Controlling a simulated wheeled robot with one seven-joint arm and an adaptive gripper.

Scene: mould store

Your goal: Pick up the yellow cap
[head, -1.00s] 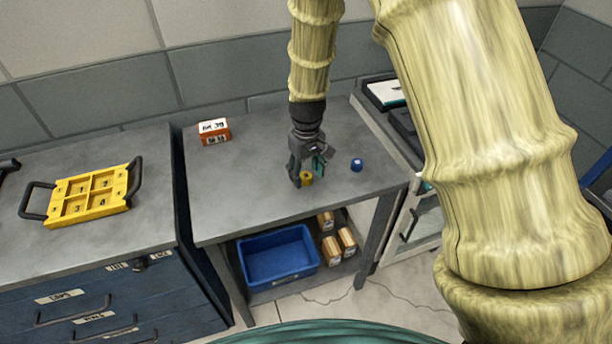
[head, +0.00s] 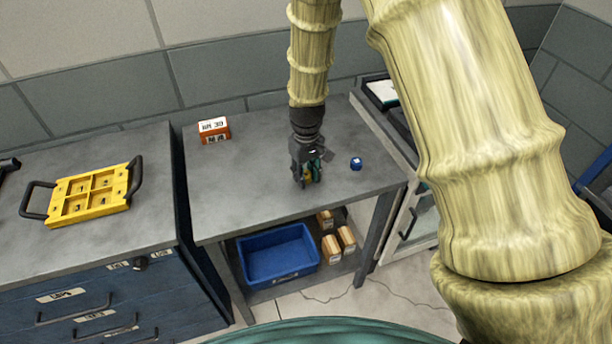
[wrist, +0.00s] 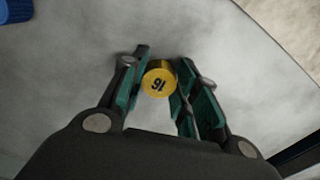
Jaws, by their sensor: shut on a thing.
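The yellow cap (wrist: 158,81) is round, with a dark number on its top face, and stands on the grey table (head: 240,190). In the wrist view it sits between the tips of my gripper (wrist: 162,88), with a teal-padded finger against each side. In the head view my gripper (head: 307,178) points down at the table, and the cap (head: 308,175) is mostly hidden by the fingers. My gripper is shut on the cap. Whether the cap is clear of the table surface I cannot tell.
A blue cap (head: 356,163) stands just right of my gripper. An orange-and-white box (head: 214,130) is at the back left of the table. A yellow tray (head: 76,210) with black handles lies on the left cabinet. A blue bin (head: 250,280) and several small boxes are on the shelf below.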

